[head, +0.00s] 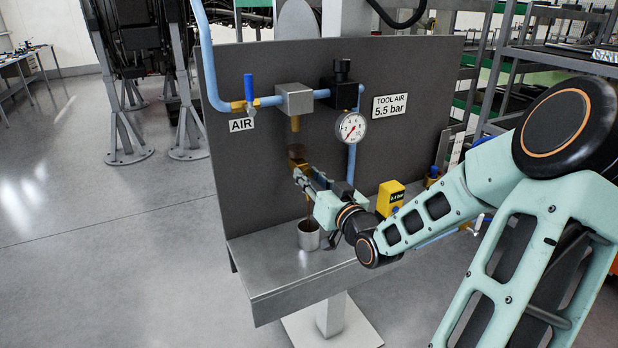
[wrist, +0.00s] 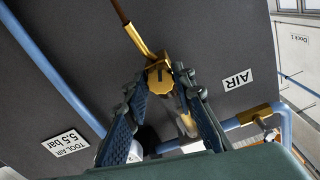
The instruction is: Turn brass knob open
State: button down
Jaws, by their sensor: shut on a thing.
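The brass knob (wrist: 160,77) sits between my fingertips in the wrist view, with a dark mark on its face. A thin brass pipe runs up from it. My gripper (wrist: 164,88) is shut on the knob, one finger on each side. In the head view, my gripper (head: 302,178) reaches the grey panel below the grey block, where brownish brass (head: 297,152) shows just above the fingers. The rest of the knob is hidden there by my gripper.
The grey block (head: 294,99), blue pipes, blue-handled valve (head: 249,90) and pressure gauge (head: 351,127) are on the panel (head: 240,180). A metal cup (head: 309,236) and a yellow device (head: 390,198) stand on the shelf (head: 300,272) below.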

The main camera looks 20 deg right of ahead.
jog(key=c, duration=1.6)
grip_release()
jog(key=s, duration=0.7)
jog(key=shift+s+d, duration=0.1)
jog(key=shift+s, duration=0.15)
